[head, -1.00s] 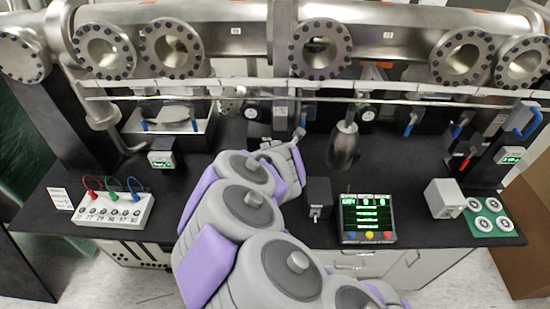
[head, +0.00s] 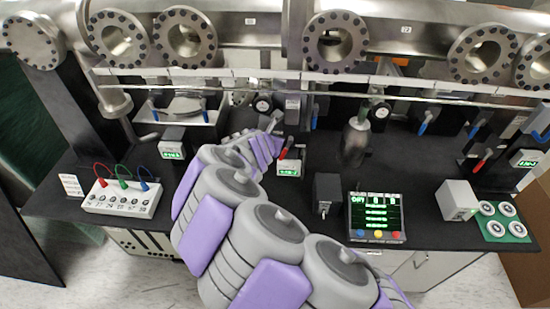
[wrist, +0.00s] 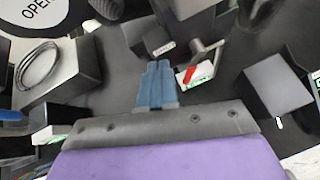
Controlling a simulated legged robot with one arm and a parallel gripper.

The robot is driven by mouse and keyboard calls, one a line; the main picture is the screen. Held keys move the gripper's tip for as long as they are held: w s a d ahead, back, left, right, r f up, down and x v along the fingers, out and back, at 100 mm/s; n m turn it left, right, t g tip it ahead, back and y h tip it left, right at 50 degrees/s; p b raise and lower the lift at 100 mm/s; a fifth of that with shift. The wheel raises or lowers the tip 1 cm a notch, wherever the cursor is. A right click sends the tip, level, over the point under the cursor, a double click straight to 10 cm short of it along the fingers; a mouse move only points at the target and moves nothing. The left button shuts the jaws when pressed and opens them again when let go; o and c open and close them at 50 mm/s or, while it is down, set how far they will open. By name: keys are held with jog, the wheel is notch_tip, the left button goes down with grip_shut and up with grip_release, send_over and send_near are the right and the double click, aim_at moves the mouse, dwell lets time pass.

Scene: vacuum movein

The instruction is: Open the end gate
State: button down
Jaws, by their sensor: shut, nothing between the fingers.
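I cannot tell for certain which fitting is the end gate. A red-handled lever (head: 285,150) stands at a small box with a green display (head: 289,169), just right of my gripper (head: 273,124) in the head view. In the wrist view this red handle (wrist: 192,73) points down-left from a metal stem, to the right of my fingertips (wrist: 157,68). The blue fingers are together and empty, apart from the handle. A round sign with the letters "OPEN" (wrist: 38,10) is partly cut off at the upper left of the wrist view.
A steel chamber with round flanges (head: 335,42) runs along the back. Blue-handled levers (head: 423,122) and another red lever (head: 481,160) stand to the right. A black box (head: 327,194) and a display panel (head: 377,216) stand near the front edge.

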jog(key=w+a+f+m+t+h+b, duration=0.25)
jog(key=a+h, duration=0.25)
jog(key=a, duration=0.4)
jog(key=s+a+f+m+g+h+b, duration=0.1)
jog(key=s+a+f+m+g+h, duration=0.1)
jog(key=s+f+m+g+h, duration=0.4)
jog(key=b, duration=0.3)
send_near(286, 149)
jog(key=w+d+f, duration=0.3)
jog(key=d+f, duration=0.1)
jog(key=shift+w+f+m+t+y, duration=0.3)
jog(key=shift+f+m+t+y, duration=0.05)
jog(key=shift+y, duration=0.05)
jog(key=shift+d, duration=0.15)
